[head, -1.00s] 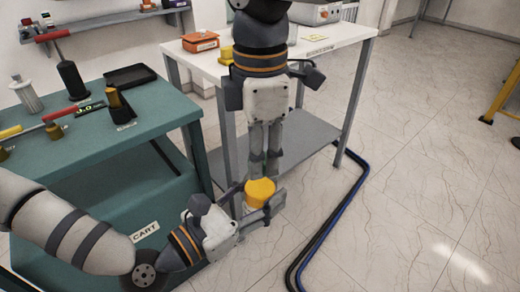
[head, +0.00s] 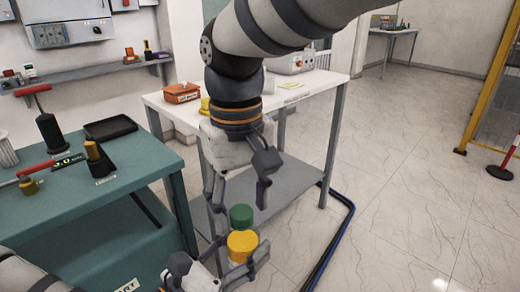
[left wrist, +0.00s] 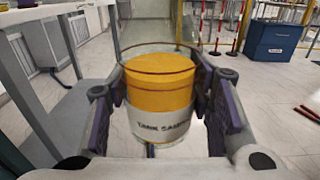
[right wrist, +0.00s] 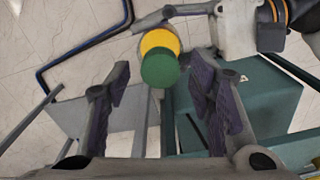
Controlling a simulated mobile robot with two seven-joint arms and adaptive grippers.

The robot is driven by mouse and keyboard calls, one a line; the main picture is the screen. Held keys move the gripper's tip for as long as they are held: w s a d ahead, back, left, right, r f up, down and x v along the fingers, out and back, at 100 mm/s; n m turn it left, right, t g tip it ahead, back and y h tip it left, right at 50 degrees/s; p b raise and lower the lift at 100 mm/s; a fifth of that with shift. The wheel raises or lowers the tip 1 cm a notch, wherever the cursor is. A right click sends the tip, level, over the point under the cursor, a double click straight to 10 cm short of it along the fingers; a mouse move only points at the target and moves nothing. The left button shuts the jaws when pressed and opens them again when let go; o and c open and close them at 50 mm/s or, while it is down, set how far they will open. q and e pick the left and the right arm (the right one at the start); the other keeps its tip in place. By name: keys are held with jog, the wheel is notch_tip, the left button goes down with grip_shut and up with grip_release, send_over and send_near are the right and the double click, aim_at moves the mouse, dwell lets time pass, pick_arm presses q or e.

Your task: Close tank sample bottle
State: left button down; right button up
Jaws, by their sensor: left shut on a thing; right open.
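The tank sample bottle (left wrist: 160,90) is clear, with yellow contents and a white label. My left gripper (head: 239,268) is shut around its sides; the bottle also shows in the head view (head: 242,243). In the right wrist view the cap (right wrist: 160,69) overlaps the yellow top. No green shows on the bottle's clear rim in the left wrist view, so I cannot tell whether they touch. My right gripper (right wrist: 160,90) is open above, its fingers apart with the cap between them in view.
A green cart (head: 110,210) with tools and a black tray (head: 110,128) stands at left. A white table (head: 310,85) with a lower shelf (head: 290,182) stands behind the grippers. Blue and black hoses (head: 335,235) run along the floor.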

notch_tip(320, 180, up, 4)
jog(key=shift+f, duration=0.1)
notch_tip(320, 180, up, 3)
jog(key=n, duration=0.6)
jog(key=shift+n, duration=0.3)
jog(key=shift+c, duration=0.4)
jog(key=shift+r+n, duration=0.25)
jog(key=shift+n, duration=0.25)
notch_tip(320, 180, down, 8)
jog(key=shift+f, duration=0.1)
